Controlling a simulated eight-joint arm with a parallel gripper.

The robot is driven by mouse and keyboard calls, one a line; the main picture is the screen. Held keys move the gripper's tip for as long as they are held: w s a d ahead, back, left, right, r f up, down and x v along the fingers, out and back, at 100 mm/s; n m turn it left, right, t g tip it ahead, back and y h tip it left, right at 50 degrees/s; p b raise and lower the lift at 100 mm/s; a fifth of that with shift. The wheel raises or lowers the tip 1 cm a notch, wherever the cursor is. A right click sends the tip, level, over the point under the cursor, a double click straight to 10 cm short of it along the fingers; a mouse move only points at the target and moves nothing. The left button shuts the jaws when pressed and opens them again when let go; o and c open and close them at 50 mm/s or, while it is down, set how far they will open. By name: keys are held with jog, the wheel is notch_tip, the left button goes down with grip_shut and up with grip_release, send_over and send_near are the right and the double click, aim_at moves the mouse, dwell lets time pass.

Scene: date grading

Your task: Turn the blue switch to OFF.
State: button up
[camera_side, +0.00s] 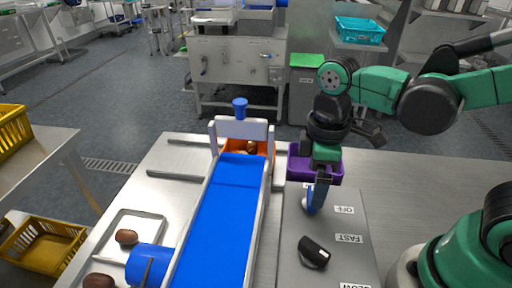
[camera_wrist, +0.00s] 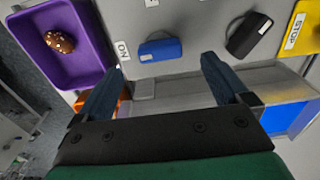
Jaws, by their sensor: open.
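The blue switch (camera_wrist: 162,48) is a rounded blue handle on the grey panel. In the wrist view it lies nearly level, with a white mark at its left end beside the ON label (camera_wrist: 122,50). In the side view the switch (camera_side: 308,201) is partly hidden by my gripper, and the OFF label (camera_side: 344,210) is to its right. My gripper (camera_wrist: 160,68) is open and empty, pointing down over the panel. In the wrist view its fingertips are left and right of the switch, just below it in the picture. I cannot tell whether they touch it.
A black knob (camera_side: 313,252) stands nearer the camera on the panel, by the FAST label (camera_side: 348,238). A purple tray (camera_wrist: 66,75) holding a brown date (camera_wrist: 59,41) lies close by. The blue conveyor (camera_side: 222,215) runs left of the panel. A yellow STOP label (camera_wrist: 296,32) shows.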

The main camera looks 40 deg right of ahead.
jog(key=shift+f, duration=1.95)
jog(key=c, duration=1.3)
